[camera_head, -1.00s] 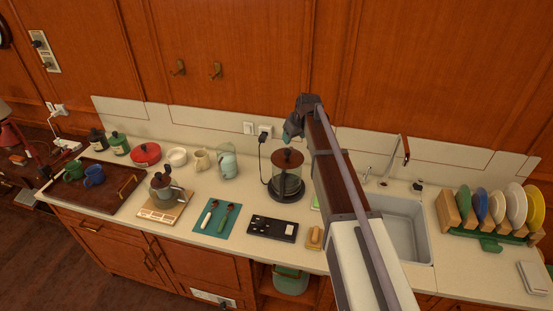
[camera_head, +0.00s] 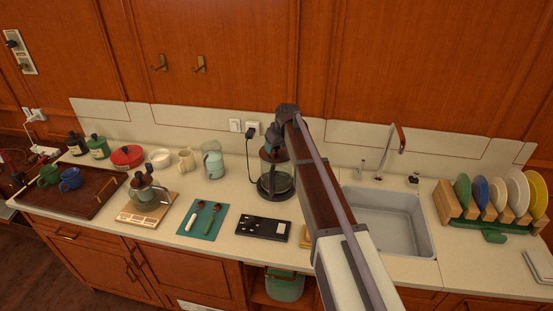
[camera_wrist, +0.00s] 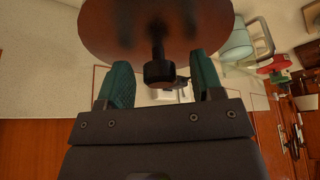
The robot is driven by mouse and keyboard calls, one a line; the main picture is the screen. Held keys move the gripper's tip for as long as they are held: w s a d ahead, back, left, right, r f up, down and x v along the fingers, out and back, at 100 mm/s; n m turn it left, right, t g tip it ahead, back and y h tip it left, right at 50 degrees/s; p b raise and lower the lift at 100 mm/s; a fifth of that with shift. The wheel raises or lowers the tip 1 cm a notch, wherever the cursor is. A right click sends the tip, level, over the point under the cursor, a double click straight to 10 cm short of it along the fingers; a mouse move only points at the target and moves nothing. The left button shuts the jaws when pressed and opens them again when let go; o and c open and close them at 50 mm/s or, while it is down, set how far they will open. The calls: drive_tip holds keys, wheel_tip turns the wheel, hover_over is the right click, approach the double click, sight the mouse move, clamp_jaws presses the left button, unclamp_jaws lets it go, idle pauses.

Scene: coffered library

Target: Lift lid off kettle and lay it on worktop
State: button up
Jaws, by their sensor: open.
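The glass kettle (camera_head: 277,182) stands on its dark base on the worktop (camera_head: 215,175), left of the sink. Its brown round lid (camera_wrist: 140,35) with a black knob (camera_wrist: 159,72) fills the top of the wrist view. In the head view my gripper (camera_head: 272,144) is right at the kettle's top and partly hides the lid. In the wrist view the teal fingers of my gripper (camera_wrist: 161,62) are open, one on each side of the knob, with a gap on both sides.
A black panel (camera_head: 263,229) lies in front of the kettle, with a teal mat (camera_head: 202,220) to its left. A glass jar (camera_head: 213,162) stands left of the kettle. The sink (camera_head: 388,225) and plate rack (camera_head: 447,203) are to the right. Some worktop between mat and jar is bare.

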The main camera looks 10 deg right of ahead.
drive_tip(key=c, duration=1)
drive_tip(key=shift+r, duration=0.1)
